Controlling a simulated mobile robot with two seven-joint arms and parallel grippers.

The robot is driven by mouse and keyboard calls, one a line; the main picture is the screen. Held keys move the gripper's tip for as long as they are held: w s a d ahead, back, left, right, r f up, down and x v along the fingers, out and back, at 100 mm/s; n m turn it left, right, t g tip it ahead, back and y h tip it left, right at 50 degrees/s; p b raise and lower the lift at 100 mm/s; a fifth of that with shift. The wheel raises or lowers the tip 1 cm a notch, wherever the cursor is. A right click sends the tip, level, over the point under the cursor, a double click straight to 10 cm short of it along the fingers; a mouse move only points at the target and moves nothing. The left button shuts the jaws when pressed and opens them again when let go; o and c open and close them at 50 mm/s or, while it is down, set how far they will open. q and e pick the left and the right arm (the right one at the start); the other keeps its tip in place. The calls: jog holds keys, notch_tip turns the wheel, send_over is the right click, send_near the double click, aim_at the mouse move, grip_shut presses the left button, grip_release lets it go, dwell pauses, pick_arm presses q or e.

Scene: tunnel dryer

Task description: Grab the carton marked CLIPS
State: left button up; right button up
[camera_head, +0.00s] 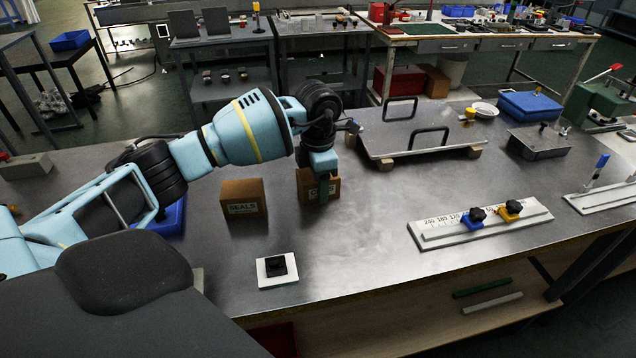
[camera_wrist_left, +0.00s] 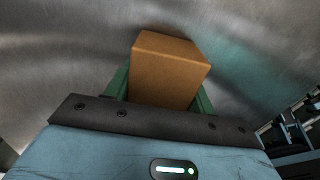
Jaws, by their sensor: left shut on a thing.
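The brown carton marked CLIPS (camera_head: 333,188) stands on the metal table; its label is partly covered by my gripper. My left gripper (camera_head: 322,190) reaches down onto it from above. In the left wrist view, the plain brown carton (camera_wrist_left: 168,68) sits between the two green fingers (camera_wrist_left: 160,92), which are shut on it. A second brown carton, marked SEALS (camera_head: 243,199), stands on the table just left of it, apart from the gripper. My right gripper does not show.
A metal plate with two black handles (camera_head: 420,135) lies behind and to the right. A white scale bar (camera_head: 480,222) with blue and yellow clamps is at right. A white plate with a black block (camera_head: 277,270) lies near the front edge. A blue bin (camera_head: 170,218) is at left.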

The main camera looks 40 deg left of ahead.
pick_arm(q)
jog(key=shift+r, duration=0.1)
jog(key=shift+w+r, duration=0.1)
jog(key=shift+r, duration=0.3)
jog(key=r, duration=0.2)
jog(key=shift+s+d+r, duration=0.2)
jog(key=shift+s+r, duration=0.1)
jog(key=shift+s, duration=0.05)
jog(key=s+d, duration=0.2)
jog(key=s, duration=0.2)
jog(key=s+d+r, duration=0.1)
jog(key=s+d, duration=0.2)
jog(key=s, duration=0.1)
jog(key=s+d, duration=0.3)
jog(key=s, duration=0.2)
jog(key=shift+s+r, duration=0.1)
jog(key=shift+r, duration=0.1)
